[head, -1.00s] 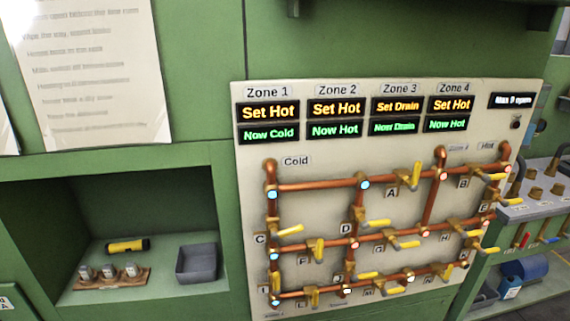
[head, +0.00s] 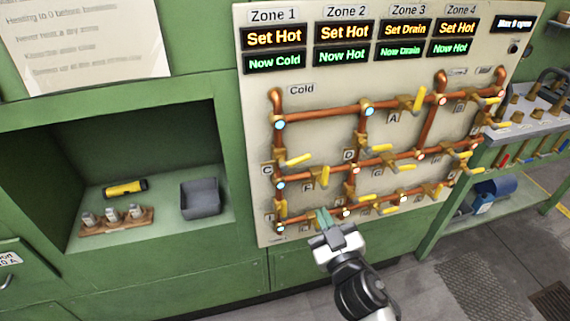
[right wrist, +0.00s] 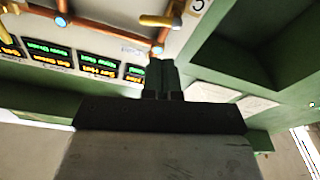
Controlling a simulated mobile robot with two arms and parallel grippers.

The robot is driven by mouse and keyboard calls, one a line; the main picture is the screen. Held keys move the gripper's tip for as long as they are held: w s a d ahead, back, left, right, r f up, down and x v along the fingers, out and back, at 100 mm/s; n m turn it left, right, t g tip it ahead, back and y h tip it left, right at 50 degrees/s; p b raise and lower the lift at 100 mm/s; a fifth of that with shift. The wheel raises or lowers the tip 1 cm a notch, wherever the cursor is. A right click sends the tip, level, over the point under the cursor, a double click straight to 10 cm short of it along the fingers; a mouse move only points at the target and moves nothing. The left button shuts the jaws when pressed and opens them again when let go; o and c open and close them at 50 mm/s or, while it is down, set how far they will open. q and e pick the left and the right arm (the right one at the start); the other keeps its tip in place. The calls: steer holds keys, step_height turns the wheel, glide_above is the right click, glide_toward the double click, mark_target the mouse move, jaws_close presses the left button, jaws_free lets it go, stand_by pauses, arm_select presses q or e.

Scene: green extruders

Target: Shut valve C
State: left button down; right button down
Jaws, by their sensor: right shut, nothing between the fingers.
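Valve C's yellow lever (head: 298,160) sticks out to the right from the left vertical copper pipe, just right of the C label (head: 267,170). My right gripper (head: 324,218) is in front of the panel's lower edge, below and right of that lever and apart from it in the picture. Its greenish fingers are closed and empty. In the right wrist view the closed fingers (right wrist: 160,75) point toward a pipe joint and a yellow lever (right wrist: 160,20); the label beside it is hard to read. My left gripper is not in view.
The white panel (head: 385,85) carries several other yellow levers close together, including valve F's (head: 324,178) just below C's. A green recess on the left holds a flashlight (head: 125,188) and a grey bin (head: 200,198). A workbench stands at the right.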

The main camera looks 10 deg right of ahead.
step_height(320, 180, up, 4)
steer(key=t, duration=0.1)
steer(key=p, duration=0.4)
glide_toward(300, 161)
steer(key=w+a+r, duration=0.1)
steer(key=w+r, duration=0.2)
steer(key=r, duration=0.2)
steer(key=w, duration=0.1)
steer(key=w+f, duration=0.2)
steer(key=w, duration=0.1)
steer(key=shift+w+d+f+b, duration=0.1)
steer(key=shift+d+f+b, duration=0.05)
steer(key=shift+f+b, duration=0.15)
steer(key=shift+w+d+f+m+b, duration=0.15)
steer(key=shift+f+m+b, duration=0.3)
steer(key=shift+b, duration=0.25)
steer(key=shift+f+m+h+b, duration=0.2)
steer(key=shift+m+b, duration=0.2)
steer(key=shift+m, duration=0.45)
steer(key=shift+f+m+h+b, duration=0.15)
steer(key=shift+m+b, duration=0.25)
steer(key=shift+m, duration=0.4)
steer(key=shift+d+r, duration=0.1)
steer(key=shift+r, duration=0.1)
